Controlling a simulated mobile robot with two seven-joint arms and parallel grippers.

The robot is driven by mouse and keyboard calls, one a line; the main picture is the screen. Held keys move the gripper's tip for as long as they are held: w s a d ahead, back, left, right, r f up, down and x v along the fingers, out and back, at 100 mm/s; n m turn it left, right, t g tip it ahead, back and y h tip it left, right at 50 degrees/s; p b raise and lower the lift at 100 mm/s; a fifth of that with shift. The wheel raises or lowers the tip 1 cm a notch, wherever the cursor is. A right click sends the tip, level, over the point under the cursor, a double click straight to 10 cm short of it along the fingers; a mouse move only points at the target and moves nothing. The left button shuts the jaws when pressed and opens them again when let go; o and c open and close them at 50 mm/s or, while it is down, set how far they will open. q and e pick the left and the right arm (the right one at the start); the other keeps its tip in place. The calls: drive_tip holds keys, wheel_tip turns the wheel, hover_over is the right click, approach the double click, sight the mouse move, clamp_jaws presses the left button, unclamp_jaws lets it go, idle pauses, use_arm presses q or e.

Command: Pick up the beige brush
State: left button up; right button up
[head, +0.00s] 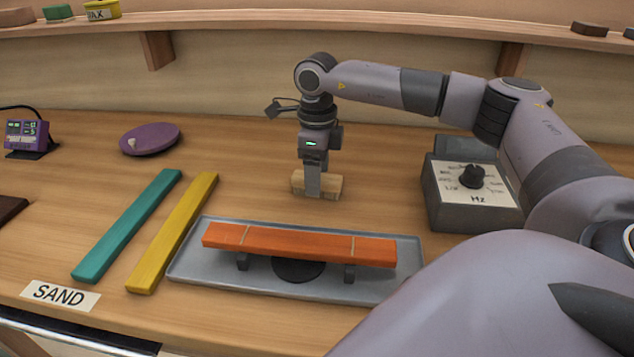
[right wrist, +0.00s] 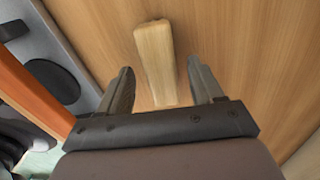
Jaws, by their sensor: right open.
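The beige brush (head: 331,186) is a small light-wood block on the table, behind the grey tray. My right gripper (head: 313,192) is directly above it, pointing down, with its fingers at the brush and hiding part of it. In the right wrist view, the brush (right wrist: 155,60) lies between the two open fingers of the right gripper (right wrist: 165,88), with a gap on each side. The brush extends beyond the fingertips there. My left gripper is in neither view.
A grey tray (head: 190,268) holds an orange bar (head: 300,245) on supports. Teal (head: 128,225) and yellow (head: 173,232) bars lie left of it. A purple dish (head: 152,139) is at back left. A grey Hz dial box (head: 470,195) stands right of the brush.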

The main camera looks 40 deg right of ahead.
drive_tip(key=shift+f, duration=0.9)
drive_tip(key=c, duration=1.1)
drive_tip(key=shift+r, duration=0.15)
